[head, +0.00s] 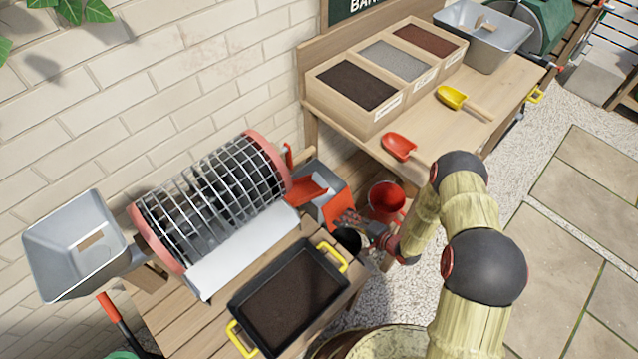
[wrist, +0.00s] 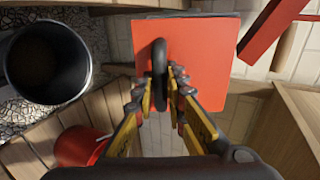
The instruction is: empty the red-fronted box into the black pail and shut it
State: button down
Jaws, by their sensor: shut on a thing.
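The red-fronted box (head: 332,208) sits at the right end of the wire-mesh drum, under a red chute (head: 306,191). Its red front (wrist: 205,65) fills the middle of the wrist view, with a dark upright handle (wrist: 159,75) on it. My gripper (wrist: 162,92) is shut on this handle; in the head view the gripper (head: 347,220) is at the box's front. How far the box is pulled out is hard to tell. The black pail (head: 347,240) stands below and beside the gripper, partly hidden in the head view. In the wrist view the pail (wrist: 82,48) is at upper left, its inside dark.
A red bucket (head: 386,197) stands just behind my gripper. A black tray of soil (head: 236,312) with yellow handles lies on the near bench. The potting bench behind holds a divided wooden bin (head: 378,124), a red scoop (head: 399,146) and a yellow scoop (head: 453,97).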

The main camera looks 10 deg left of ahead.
aim_at(340, 221)
jog(key=shift+s+a+f, duration=0.1)
jog(key=shift+s+f, duration=0.45)
jog(key=shift+s, duration=0.1)
jog(key=shift+w+a+f+b, duration=0.35)
jog(key=shift+a+f+b, duration=0.15)
jog(key=shift+f, duration=0.05)
jog(key=shift+w+a+f+b, duration=0.35)
jog(key=shift+a+f+b, duration=0.15)
jog(key=shift+w+a+f, duration=0.1)
jog(key=shift+w+a, duration=0.05)
jog(key=c, duration=2.1)
grip_release()
jog(key=shift+c, duration=0.2)
jog(key=o, duration=0.7)
jog(key=shift+w+r, duration=0.35)
jog(key=shift+w, duration=0.05)
